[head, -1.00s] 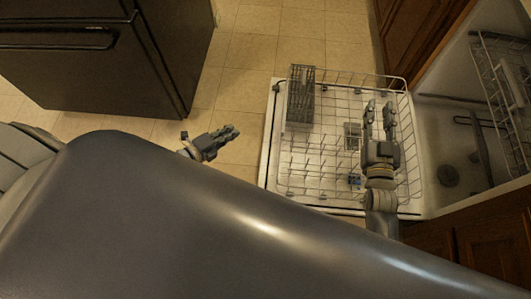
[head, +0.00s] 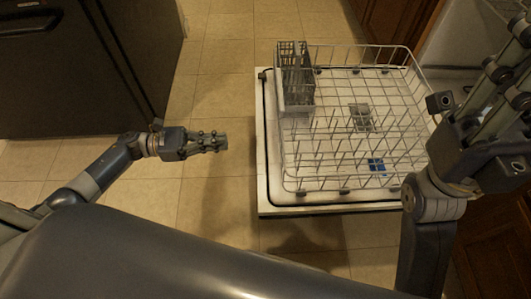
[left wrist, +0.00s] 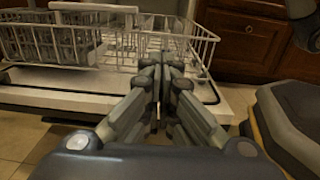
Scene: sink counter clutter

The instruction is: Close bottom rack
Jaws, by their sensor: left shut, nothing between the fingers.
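The bottom rack (head: 393,50) is a pale wire rack, pulled out above the lowered white dishwasher door (head: 262,185). It holds a grey cutlery basket (head: 296,80) at its far left corner and no dishes. My left gripper (head: 224,142) is shut and empty, left of the door and apart from it. In the left wrist view its fingers (left wrist: 163,68) point towards the rack (left wrist: 205,40). My right gripper (head: 515,60) looms close to the camera at the right, its fingers apart and partly cut off by the picture edge. It hides the rack's right side.
The dishwasher opening (head: 460,45) is at the upper right, partly hidden. Wooden cabinets (head: 395,20) stand behind the rack. A dark appliance (head: 95,70) is at the upper left. Tiled floor (head: 225,60) is clear between it and the door.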

